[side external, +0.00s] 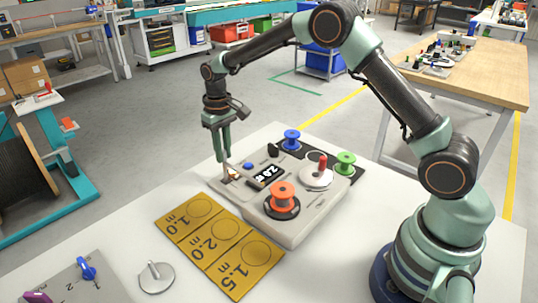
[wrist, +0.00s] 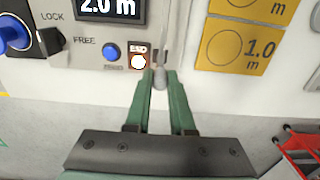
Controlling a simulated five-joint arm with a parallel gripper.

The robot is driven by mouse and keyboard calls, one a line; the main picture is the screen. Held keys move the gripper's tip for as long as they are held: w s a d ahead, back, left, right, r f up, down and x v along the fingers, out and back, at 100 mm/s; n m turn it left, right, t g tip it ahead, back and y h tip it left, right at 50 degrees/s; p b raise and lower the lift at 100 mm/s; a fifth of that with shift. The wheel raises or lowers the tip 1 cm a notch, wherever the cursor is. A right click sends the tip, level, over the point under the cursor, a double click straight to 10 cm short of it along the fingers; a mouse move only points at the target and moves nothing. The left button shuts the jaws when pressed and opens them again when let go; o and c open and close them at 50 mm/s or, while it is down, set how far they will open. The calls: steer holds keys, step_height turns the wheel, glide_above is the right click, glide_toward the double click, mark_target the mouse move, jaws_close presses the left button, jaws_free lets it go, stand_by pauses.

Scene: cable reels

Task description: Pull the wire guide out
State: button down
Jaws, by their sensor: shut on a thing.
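My gripper (side external: 221,158) is at the left edge of the grey cable machine (side external: 310,218), pointing down. In the wrist view its green fingertips (wrist: 160,84) are closed on the rounded grey end of the wire guide (wrist: 159,77), beside the lit END lamp (wrist: 138,61). The guide's thin stem runs up from the fingers along the machine's edge. How far the guide is out cannot be told. The machine's display (wrist: 110,8) reads 2.0 m.
An orange reel (side external: 283,196), a blue reel (side external: 292,139) and a green reel (side external: 345,162) stand on or beside the machine. A blue button (wrist: 110,51) and black LOCK/FREE knob (wrist: 51,40) are near. A yellow length mat (side external: 219,246) lies in front.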

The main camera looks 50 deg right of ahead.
steer(key=c, duration=0.8)
jaws_free()
steer(key=shift+r, duration=3.55)
